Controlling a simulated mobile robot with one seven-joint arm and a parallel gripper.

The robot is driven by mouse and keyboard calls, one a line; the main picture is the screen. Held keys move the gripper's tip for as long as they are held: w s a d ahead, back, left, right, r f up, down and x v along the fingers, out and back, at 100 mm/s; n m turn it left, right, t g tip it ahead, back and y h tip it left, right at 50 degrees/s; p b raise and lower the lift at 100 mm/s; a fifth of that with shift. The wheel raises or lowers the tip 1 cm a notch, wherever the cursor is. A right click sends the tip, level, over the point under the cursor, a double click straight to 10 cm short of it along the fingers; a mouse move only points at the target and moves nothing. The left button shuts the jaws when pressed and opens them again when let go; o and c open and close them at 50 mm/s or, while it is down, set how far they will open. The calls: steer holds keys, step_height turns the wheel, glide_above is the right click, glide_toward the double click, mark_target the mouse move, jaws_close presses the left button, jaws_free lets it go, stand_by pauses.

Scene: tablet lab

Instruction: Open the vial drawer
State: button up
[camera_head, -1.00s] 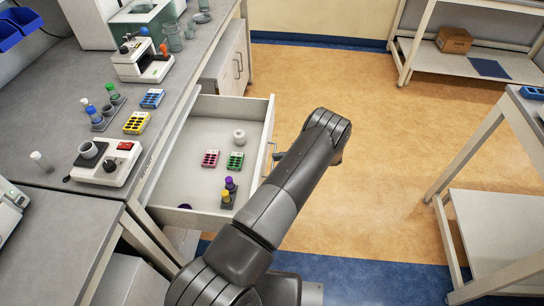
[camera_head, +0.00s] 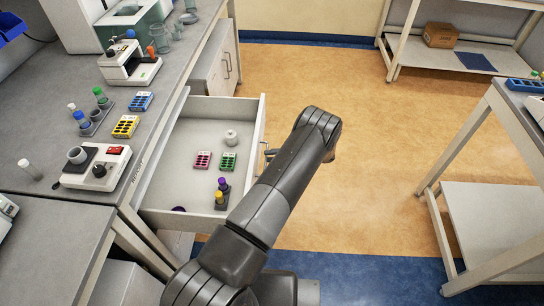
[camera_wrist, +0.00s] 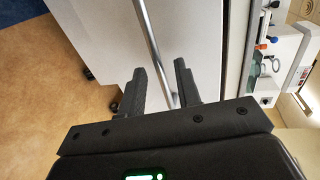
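The vial drawer (camera_head: 176,188) stands pulled out from under the grey bench in the head view. Its front panel has a metal bar handle (camera_head: 266,150) on the outer side. In the wrist view the handle (camera_wrist: 153,38) runs down across the pale drawer front (camera_wrist: 105,40) toward my fingers. My gripper (camera_wrist: 165,80) is open, one dark finger on each side of the bar, with gaps showing. I cannot tell whether either finger touches it. In the head view my forearm hides most of my gripper.
The drawer holds a pink rack (camera_head: 203,160), a green rack (camera_head: 229,162), a white round object (camera_head: 231,137) and capped vials (camera_head: 222,192). Bench equipment (camera_head: 97,165) stands at left. A second table (camera_head: 505,120) is at right. The floor (camera_head: 370,180) between is clear.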

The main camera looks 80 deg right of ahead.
steer(key=v, duration=1)
steer(key=shift+s, duration=0.3)
steer(key=shift+w, duration=0.1)
